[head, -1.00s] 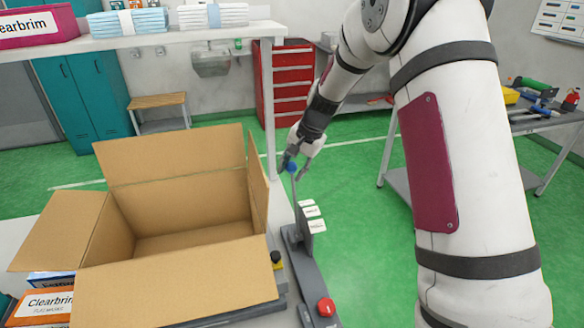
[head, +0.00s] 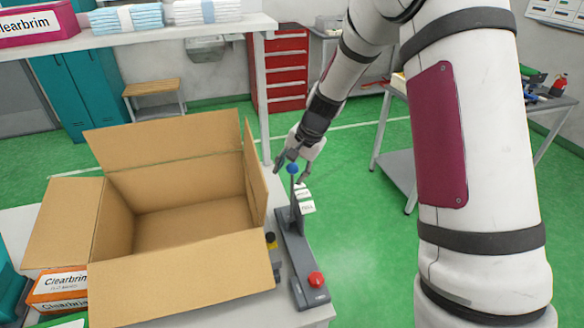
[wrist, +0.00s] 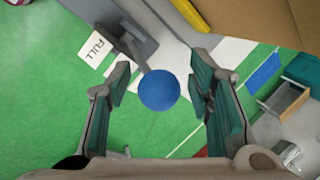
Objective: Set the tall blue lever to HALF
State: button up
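The tall blue lever stands in a grey base (head: 297,258), its round blue knob (head: 293,169) on top of a thin grey shaft. My gripper (head: 292,162) is at the knob, fingers pointing down. In the wrist view the knob (wrist: 159,90) sits between the two open fingers, with a gap visible on each side. A white label reading FULL (wrist: 97,47) is beside the lever's base; white label plates (head: 306,203) also show in the head view, too small to read there. A HALF mark is not legible.
An open cardboard box (head: 180,275) stands just left of the lever, one flap close to my gripper. A red button (head: 316,279) is at the base's near end, and a black and yellow knob (head: 270,240) is to its left. Green floor lies open to the right.

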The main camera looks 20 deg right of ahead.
jog(key=shift+d+r, duration=0.15)
jog(key=shift+r, duration=0.05)
jog(key=shift+d+r, duration=0.1)
jog(key=shift+r, duration=0.2)
jog(key=v, duration=1.1)
jog(key=shift+s+r, duration=0.15)
jog(key=shift+s, duration=0.05)
jog(key=s+a+r+n+t+h, duration=0.1)
jog(key=s+a+r+n, duration=0.1)
jog(key=s+r, duration=0.4)
jog(key=s+a+r+n, duration=0.1)
jog(key=s+r+n, duration=0.3)
jog(key=s, duration=0.5)
jog(key=s+r+n+t+h, duration=0.1)
jog(key=s+n+h, duration=0.1)
jog(key=s, duration=1.2)
jog(key=shift+s+r+n+t, duration=0.2)
jog(key=shift+r+n+t, duration=0.1)
jog(key=shift+n+t, duration=0.15)
